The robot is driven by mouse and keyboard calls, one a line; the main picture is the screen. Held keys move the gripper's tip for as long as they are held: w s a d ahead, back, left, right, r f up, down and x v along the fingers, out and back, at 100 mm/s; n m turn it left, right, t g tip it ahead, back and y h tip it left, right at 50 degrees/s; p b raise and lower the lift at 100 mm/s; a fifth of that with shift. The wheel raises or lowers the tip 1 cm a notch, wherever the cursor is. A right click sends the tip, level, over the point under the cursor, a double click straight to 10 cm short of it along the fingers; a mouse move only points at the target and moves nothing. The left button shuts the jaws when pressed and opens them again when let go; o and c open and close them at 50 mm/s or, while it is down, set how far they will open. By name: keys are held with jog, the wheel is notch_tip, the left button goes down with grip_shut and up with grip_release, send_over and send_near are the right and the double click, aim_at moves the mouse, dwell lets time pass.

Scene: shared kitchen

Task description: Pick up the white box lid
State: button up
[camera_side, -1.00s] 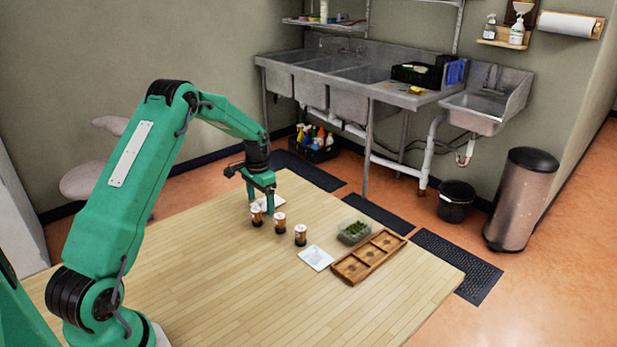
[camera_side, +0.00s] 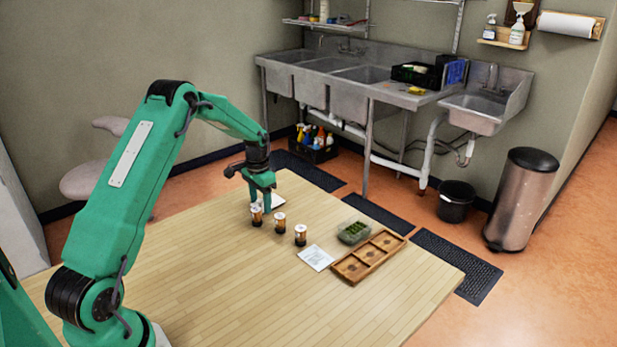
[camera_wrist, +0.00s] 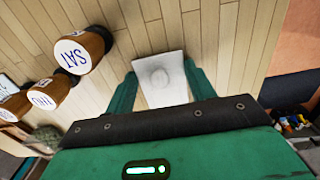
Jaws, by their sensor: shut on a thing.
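The white box lid (camera_wrist: 172,62) is a flat white square with a round knob in its middle. In the wrist view it sits between the two green fingers of my gripper (camera_wrist: 160,84), which are closed on its sides. In the side view my gripper (camera_side: 261,206) is low at the table's far left part, and only a white edge of the lid (camera_side: 278,201) shows beside the fingers. I cannot tell whether the lid touches the table or is slightly raised.
A white card (camera_side: 316,257), a wooden tray (camera_side: 350,268) and a clear tub of greens (camera_side: 353,233) lie further right. The front of the table (camera_side: 220,285) is clear.

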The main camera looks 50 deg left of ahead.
jog(key=shift+r, duration=0.1)
jog(key=shift+r, duration=0.8)
notch_tip(320, 180, up, 2)
jog(key=shift+r, duration=0.2)
jog(key=d+r, duration=0.6)
jog(key=d, duration=0.5)
jog(key=shift+s+d+r, duration=0.25)
jog(key=shift+d+r, duration=0.1)
jog(key=shift+r, duration=0.05)
